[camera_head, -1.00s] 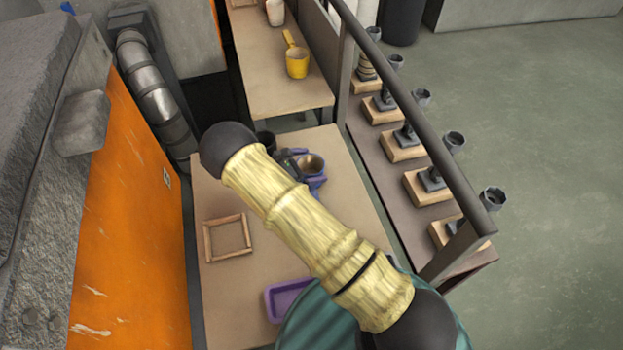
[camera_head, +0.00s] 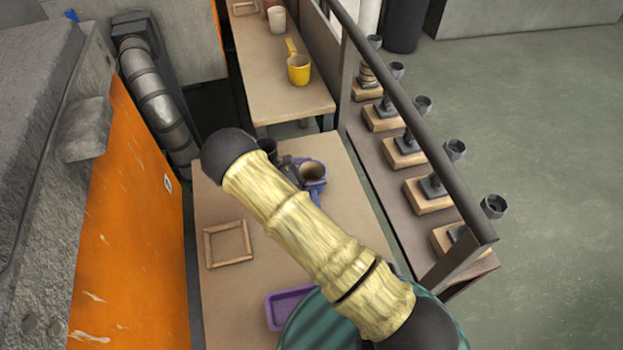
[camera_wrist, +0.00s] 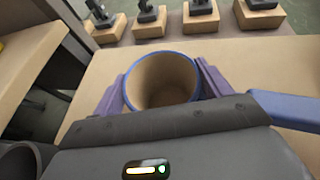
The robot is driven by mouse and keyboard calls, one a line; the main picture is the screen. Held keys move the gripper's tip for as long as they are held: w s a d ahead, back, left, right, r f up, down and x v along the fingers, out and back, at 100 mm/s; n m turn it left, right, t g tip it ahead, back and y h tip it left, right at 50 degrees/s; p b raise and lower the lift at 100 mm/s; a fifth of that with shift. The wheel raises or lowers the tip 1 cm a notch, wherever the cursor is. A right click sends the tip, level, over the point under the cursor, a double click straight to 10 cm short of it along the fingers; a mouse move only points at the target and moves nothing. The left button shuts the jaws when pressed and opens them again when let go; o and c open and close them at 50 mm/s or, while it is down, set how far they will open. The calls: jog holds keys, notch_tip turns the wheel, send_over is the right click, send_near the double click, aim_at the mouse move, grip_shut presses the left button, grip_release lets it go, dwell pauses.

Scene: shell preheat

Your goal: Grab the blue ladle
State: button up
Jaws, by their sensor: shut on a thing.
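The blue ladle (camera_head: 313,171) is a round cup with a blue rim and a tan inside, over the near table. In the wrist view the ladle (camera_wrist: 160,82) sits between the two purple fingers of my gripper (camera_wrist: 163,88), one finger on each side of the cup. My gripper is shut on the cup. Its blue handle (camera_wrist: 285,107) reaches out to the right in the wrist view. In the head view my gripper (camera_head: 308,178) is partly hidden behind my arm. I cannot tell whether the cup's base touches the table.
The near table (camera_head: 345,160) also bears a wooden frame (camera_head: 228,244) and a purple tray (camera_head: 290,304). A dark cup (camera_head: 267,147) is close beside my gripper. A yellow ladle (camera_head: 299,70) stands on the far table. A metal rail (camera_head: 415,115) and wooden blocks line the right.

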notch_tip(320, 180, up, 10)
dwell(0.5)
dwell(0.4)
